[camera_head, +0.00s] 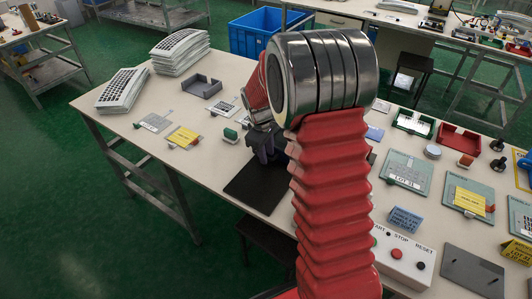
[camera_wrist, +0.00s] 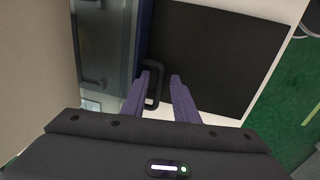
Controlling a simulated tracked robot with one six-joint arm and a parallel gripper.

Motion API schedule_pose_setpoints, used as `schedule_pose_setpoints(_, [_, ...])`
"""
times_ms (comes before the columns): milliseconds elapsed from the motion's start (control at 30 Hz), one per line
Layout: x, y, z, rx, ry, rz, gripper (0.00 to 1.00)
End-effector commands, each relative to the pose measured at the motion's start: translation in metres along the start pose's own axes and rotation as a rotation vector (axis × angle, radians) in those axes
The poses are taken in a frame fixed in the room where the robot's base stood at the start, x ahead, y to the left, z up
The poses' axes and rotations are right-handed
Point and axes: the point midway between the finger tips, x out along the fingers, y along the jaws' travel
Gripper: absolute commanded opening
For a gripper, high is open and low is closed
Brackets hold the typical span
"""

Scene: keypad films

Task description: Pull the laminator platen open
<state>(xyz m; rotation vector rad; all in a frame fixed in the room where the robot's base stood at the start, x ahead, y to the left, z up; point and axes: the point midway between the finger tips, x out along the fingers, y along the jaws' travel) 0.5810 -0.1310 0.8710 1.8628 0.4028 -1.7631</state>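In the wrist view a dark D-shaped handle (camera_wrist: 159,83) sits on the edge of a blue-grey machine body (camera_wrist: 115,40), which I take for the laminator. The two purple fingers of my gripper (camera_wrist: 160,75) are apart, with a bar of the handle showing between them. The left finger overlaps part of the handle; I cannot tell whether it touches. In the head view my gripper (camera_head: 264,150) is low over the table, partly behind my red arm. The laminator and handle cannot be made out there, and whether the platen is open or shut cannot be told.
A black flat plate (camera_head: 251,186) lies on the white table (camera_head: 228,74) beside my gripper. A button box (camera_head: 402,256), keypad stacks (camera_head: 181,51), a grey tray (camera_head: 200,87) and several fixtures with cards stand around. A blue crate (camera_head: 255,33) is behind the table.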

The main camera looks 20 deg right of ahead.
Motion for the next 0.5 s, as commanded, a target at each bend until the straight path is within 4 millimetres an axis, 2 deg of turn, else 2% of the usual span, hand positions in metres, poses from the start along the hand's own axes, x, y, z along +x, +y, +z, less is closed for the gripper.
schedule_pose_setpoints(33, [-0.0001,-0.0001,-0.0001,0.0,0.0,0.0,0.23])
schedule_pose_setpoints(367, [-0.0004,-0.0003,-0.0003,0.0,0.0,0.0,0.0])
schedule_pose_setpoints(500, [-0.0004,-0.0004,-0.0004,-0.001,0.0,0.0,0.0])
